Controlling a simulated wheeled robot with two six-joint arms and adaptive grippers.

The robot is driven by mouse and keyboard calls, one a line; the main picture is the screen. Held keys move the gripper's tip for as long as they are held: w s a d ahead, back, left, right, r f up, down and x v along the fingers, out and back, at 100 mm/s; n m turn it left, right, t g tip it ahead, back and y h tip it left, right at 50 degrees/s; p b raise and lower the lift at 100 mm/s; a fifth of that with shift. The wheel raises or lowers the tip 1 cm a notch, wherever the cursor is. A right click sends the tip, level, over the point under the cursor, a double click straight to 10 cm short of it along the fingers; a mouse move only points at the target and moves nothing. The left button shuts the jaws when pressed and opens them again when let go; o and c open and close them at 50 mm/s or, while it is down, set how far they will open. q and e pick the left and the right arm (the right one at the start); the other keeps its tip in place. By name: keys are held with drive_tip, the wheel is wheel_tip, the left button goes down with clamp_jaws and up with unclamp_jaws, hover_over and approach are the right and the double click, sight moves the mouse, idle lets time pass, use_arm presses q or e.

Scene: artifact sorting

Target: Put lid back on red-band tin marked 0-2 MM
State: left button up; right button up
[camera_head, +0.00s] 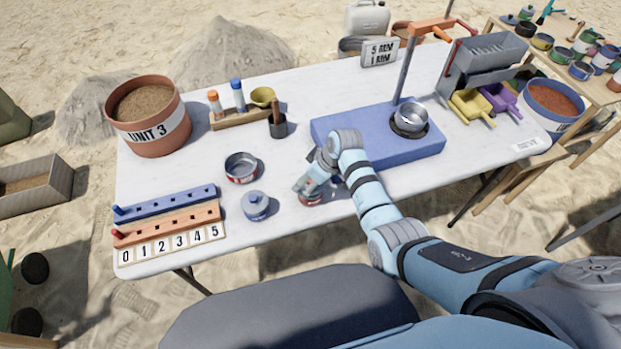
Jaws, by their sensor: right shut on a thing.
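An open round metal tin (241,168) with a red band stands left of centre on the white table; the marking on its band is too small to read. My right gripper (309,186) is low near the front edge of the table, to the right of this tin. It is shut on a small round red-and-grey lid (312,198), mostly hidden by the fingers. I cannot tell whether the lid touches the table. A pale blue-grey lidded tin (256,206) with a knob stands between the gripper and the numbered strip. My left gripper is not in view.
A blue block (330,122) with a metal pan (411,117) lies behind my right arm. A numbered rack (168,222) is at front left, a UNIT 3 bucket (150,138) at back left. A dark cup (278,126) stands behind the open tin.

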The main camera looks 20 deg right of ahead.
drive_tip(key=shift+f, duration=0.15)
drive_tip(key=shift+p, duration=0.3)
idle(0.4)
drive_tip(key=o, duration=0.9)
drive_tip(key=shift+c, duration=0.2)
drive_tip(key=o, duration=0.3)
drive_tip(key=shift+o, duration=0.2)
